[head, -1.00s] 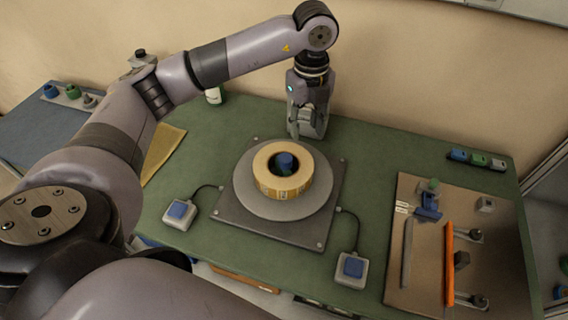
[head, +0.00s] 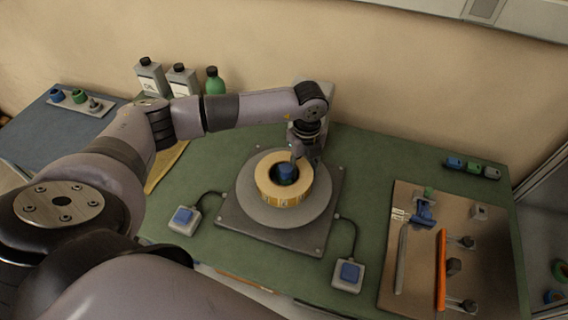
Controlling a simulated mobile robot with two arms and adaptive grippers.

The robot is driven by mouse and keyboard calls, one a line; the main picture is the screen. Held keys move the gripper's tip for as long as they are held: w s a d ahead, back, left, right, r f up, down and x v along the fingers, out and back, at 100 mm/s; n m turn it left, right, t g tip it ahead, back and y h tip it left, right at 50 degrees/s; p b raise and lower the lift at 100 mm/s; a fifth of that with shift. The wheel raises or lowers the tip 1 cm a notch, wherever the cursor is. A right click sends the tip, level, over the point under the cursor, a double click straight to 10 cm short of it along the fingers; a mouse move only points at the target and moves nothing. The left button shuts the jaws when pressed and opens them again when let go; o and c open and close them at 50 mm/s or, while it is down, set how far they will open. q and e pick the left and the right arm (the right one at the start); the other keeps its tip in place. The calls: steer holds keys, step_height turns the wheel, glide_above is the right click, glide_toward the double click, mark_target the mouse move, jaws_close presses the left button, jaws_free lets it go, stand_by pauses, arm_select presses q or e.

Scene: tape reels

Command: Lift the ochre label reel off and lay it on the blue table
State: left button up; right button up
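The ochre label reel (head: 296,192) lies flat on a round grey turntable (head: 248,204) on a dark square base. The blue table (head: 30,128) is at the far left, partly behind my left arm. My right gripper is not in view.
Two switch boxes (head: 185,220) (head: 347,275) on cables stand in front of the turntable. Bottles (head: 214,82) stand at the back left. A brown board (head: 420,275) with tools lies right. A tray (head: 84,102) with small parts takes up part of the blue table.

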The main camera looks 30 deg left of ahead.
arm_select(q)
steer(key=shift+c, duration=0.3)
jaws_close()
steer(key=shift+r, duration=0.1)
stand_by(0.4)
